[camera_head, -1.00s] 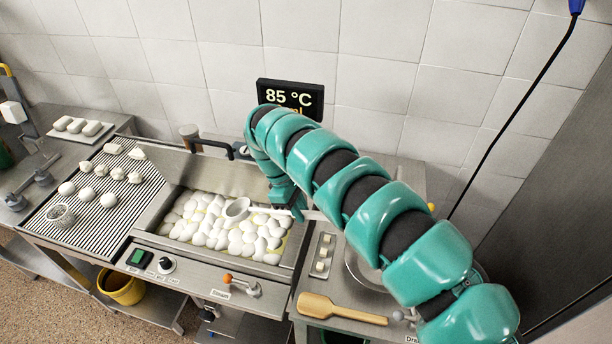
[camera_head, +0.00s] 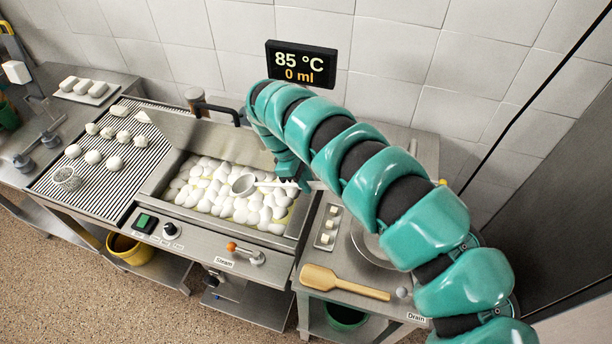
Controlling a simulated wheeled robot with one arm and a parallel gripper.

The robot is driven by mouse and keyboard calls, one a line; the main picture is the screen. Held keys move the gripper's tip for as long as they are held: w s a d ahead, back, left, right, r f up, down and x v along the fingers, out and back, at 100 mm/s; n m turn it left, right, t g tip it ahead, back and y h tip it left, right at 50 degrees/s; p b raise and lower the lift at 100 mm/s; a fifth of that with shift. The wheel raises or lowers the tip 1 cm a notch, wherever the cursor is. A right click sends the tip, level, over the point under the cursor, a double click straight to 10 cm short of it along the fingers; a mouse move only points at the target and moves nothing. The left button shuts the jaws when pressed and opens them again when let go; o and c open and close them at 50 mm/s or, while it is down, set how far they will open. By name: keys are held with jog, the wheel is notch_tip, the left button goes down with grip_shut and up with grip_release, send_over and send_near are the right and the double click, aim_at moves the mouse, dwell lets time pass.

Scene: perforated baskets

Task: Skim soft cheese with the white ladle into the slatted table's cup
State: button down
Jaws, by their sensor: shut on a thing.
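My gripper (camera_head: 291,174) is shut on the handle of the white ladle (camera_head: 244,185). The ladle's bowl is over the steel vat (camera_head: 152,186), at or just above the soft cheese (camera_head: 208,186), which floats as many white lumps in yellowish liquid. I cannot tell whether the bowl touches the cheese. The slatted table (camera_head: 62,198) stands left of the vat, with several white cheese pieces on it. The perforated cup (camera_head: 67,178) sits near its front left; its inside looks greyish and the contents are unclear.
A display (camera_head: 301,64) on the wall reads 85 °C and 0 ml. A wooden paddle (camera_head: 343,283) and a small tray of white cubes (camera_head: 327,226) lie on the right bench. A black-handled fitting (camera_head: 216,112) stands at the vat's back edge.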

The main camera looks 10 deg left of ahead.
jog(key=shift+f+b, duration=2.25)
jog(key=shift+f, duration=3.3)
jog(key=shift+y, duration=0.9)
notch_tip(320, 180, up, 13)
jog(key=p, duration=1.3)
jog(key=shift+r, duration=1.15)
